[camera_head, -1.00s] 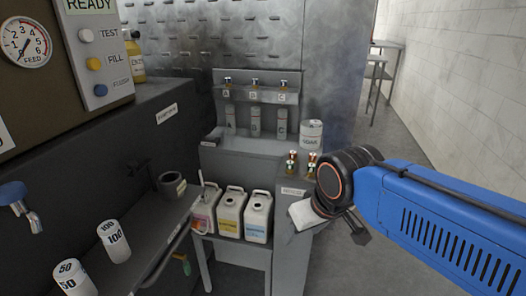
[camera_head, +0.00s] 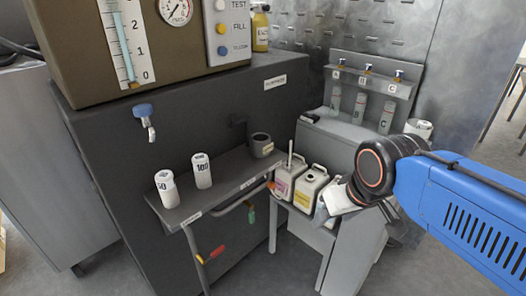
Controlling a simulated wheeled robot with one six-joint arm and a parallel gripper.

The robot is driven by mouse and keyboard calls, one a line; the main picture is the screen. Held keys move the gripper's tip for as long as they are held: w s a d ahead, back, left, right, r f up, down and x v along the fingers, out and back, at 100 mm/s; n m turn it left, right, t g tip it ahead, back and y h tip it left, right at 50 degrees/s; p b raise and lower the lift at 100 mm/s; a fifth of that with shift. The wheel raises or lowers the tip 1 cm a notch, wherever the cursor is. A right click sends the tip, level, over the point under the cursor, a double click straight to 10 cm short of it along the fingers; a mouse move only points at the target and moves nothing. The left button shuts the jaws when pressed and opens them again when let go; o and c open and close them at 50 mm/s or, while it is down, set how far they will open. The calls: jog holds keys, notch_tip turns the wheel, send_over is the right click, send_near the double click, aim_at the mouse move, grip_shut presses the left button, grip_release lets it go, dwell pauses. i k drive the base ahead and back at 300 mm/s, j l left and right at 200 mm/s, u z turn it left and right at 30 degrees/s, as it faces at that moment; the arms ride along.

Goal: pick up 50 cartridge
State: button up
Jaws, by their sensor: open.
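The white 50 cartridge (camera_head: 167,189) stands upright at the left end of a narrow grey shelf (camera_head: 190,213) on the front of the washer. A white 100 cartridge (camera_head: 202,171) stands just right of it, a little apart. My gripper (camera_head: 338,205) is at the right, beside the jugs and well away from the 50 cartridge. It holds nothing that I can see, and its fingers are partly hidden by the wrist.
A dark cup (camera_head: 261,146) sits at the shelf's right end. A blue tap (camera_head: 146,117) juts out above the shelf. Several jugs (camera_head: 311,187) stand on a low stand at the right. Valves with red and green handles (camera_head: 250,215) hang below the shelf. Floor at front left is clear.

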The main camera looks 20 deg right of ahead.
aim_at(164, 180)
jog(key=i+j, duration=0.1)
jog(key=j, duration=0.8)
jog(key=i+j, duration=0.15)
jog(key=j, duration=0.25)
jog(key=l+u, duration=0.2)
jog(key=l, duration=0.25)
jog(key=k+l+u, duration=0.2)
jog(key=l, duration=0.2)
jog(key=l+u, duration=0.2)
jog(key=l, duration=0.25)
jog(key=k+l+u, duration=0.2)
jog(key=l, duration=0.15)
jog(key=k+l+u, duration=0.2)
jog(key=l, duration=0.2)
